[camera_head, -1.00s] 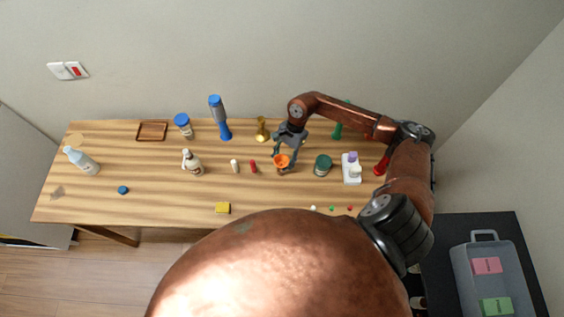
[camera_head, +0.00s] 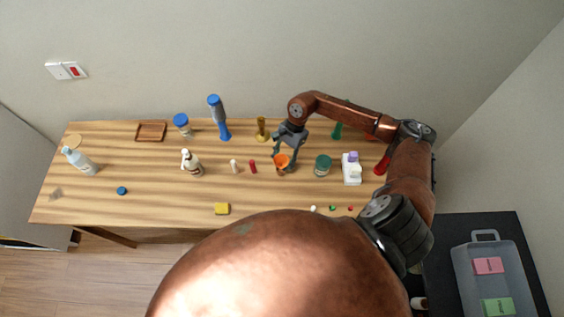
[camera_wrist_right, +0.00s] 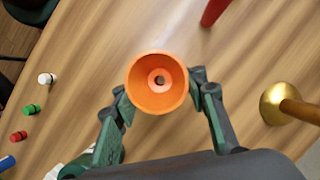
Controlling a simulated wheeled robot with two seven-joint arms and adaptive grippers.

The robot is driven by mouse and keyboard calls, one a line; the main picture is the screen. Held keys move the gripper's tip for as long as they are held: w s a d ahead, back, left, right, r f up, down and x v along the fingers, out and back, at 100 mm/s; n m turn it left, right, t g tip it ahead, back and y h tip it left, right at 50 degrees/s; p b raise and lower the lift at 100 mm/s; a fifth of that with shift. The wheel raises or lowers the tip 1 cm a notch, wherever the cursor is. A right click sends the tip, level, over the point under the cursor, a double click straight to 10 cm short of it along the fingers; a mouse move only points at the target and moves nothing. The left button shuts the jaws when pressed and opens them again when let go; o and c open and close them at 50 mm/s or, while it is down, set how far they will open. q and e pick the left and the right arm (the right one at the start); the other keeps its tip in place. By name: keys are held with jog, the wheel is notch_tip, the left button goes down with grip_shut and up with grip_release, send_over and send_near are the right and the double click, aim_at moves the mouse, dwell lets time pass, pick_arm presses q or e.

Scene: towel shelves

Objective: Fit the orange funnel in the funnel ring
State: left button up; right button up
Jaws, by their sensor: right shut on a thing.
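The orange funnel (camera_head: 281,160) is over the middle of the wooden table, with its wide mouth up. In the right wrist view the funnel (camera_wrist_right: 140,90) shows its round rim and a dark hole at the centre. My right gripper (camera_head: 284,152) is shut on the funnel, with one finger on each side of it in the wrist view (camera_wrist_right: 158,92). A brownish part shows just under the funnel in the head view; I cannot tell whether it is the funnel ring or a stand. The funnel ring is not clearly seen. My left gripper is out of view.
A small red cylinder (camera_head: 253,167) and a white one stand left of the funnel. A gold stand (camera_head: 262,130) is behind it. A dark green jar (camera_head: 323,166) and a white holder (camera_head: 351,170) are at right.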

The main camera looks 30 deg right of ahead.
jog(key=shift+b, duration=0.3)
dwell(0.5)
jog(key=shift+f+b, duration=1.2)
jog(key=o, duration=1.3)
jog(key=v, duration=1.2)
jog(key=shift+w+r, duration=0.1)
